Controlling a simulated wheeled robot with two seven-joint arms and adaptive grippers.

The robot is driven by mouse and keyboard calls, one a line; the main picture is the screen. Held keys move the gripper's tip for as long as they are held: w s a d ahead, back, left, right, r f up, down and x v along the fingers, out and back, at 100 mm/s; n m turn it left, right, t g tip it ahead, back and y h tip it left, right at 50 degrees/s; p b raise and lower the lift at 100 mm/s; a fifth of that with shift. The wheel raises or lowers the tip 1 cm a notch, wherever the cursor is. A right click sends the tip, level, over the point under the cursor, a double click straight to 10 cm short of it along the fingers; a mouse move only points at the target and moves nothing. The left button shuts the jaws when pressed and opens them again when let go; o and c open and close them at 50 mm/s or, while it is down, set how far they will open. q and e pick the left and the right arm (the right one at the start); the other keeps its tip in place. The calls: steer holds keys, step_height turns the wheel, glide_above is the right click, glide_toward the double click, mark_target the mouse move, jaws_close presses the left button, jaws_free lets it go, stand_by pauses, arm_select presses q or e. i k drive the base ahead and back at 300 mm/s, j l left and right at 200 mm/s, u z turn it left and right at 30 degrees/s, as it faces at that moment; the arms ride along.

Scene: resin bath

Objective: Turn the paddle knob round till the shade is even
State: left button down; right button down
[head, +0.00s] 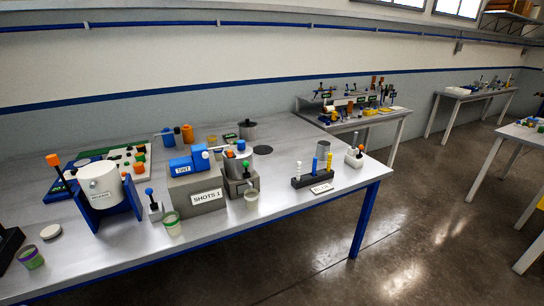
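A grey cylindrical pot (232,165) stands on a grey block (243,187) near the middle of the table. I cannot tell which of these is the paddle knob. The inside of the pot is too small to see, so the shade of its contents cannot be told. Neither of my grippers is in view.
A grey box (186,201) labelled SHOTS with a blue TINT box (181,166) stands left of the pot. A white drum (100,182) sits in a blue cradle (117,218). Cups (173,226) (251,200) stand near the front edge. A dark rack (312,181) is right.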

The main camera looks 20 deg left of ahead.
mark_target(240, 144)
steer(key=u, duration=1.3)
